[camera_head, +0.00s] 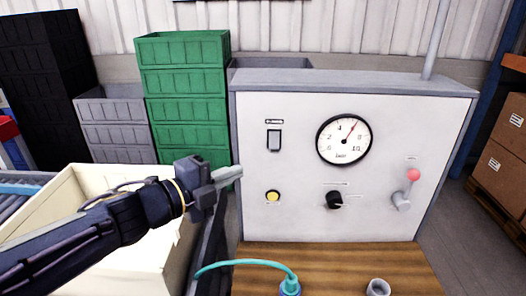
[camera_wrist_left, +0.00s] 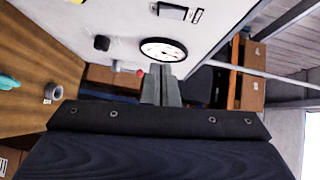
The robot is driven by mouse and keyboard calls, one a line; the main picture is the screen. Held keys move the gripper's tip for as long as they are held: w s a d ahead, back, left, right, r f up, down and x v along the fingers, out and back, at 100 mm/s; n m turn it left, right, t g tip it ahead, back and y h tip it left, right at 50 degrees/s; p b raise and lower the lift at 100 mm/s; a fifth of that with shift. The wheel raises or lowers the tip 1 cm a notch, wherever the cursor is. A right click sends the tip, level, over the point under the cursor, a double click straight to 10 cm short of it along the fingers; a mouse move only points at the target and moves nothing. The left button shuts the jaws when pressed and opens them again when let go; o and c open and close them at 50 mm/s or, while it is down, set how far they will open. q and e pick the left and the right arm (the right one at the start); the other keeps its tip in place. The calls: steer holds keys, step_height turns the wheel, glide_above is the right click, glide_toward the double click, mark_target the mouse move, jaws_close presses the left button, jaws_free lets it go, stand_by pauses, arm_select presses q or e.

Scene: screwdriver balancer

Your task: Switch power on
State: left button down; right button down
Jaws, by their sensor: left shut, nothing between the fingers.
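A white control panel (camera_head: 300,170) stands upright at the back of a wooden bench. A dark rocker-type switch (camera_head: 274,141) sits at its upper left under a small label; it also shows at the top of the left wrist view (camera_wrist_left: 172,11). A yellow round button or lamp (camera_head: 273,196) is below it. My left gripper (camera_head: 236,173) is shut and empty, in front of the panel's left edge, lower than the switch and left of it. The gripper also shows in the left wrist view (camera_wrist_left: 161,80). My right gripper is in neither view.
The panel also carries a round gauge (camera_head: 344,140), a black knob (camera_head: 334,199) and a red-tipped lever (camera_head: 413,176). A teal cable (camera_head: 250,263) and a grey cup-like part (camera_head: 378,287) are on the wooden bench (camera_head: 410,272). A cream bin (camera_head: 72,187) lies below my left arm.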

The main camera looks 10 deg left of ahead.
arm_select(q)
steer(key=b, duration=0.1)
glide_toward(279, 147)
steer(key=s+d+x, duration=0.1)
steer(key=x, duration=0.4)
steer(key=shift+w+a, duration=0.25)
steer(key=shift+w, duration=0.55)
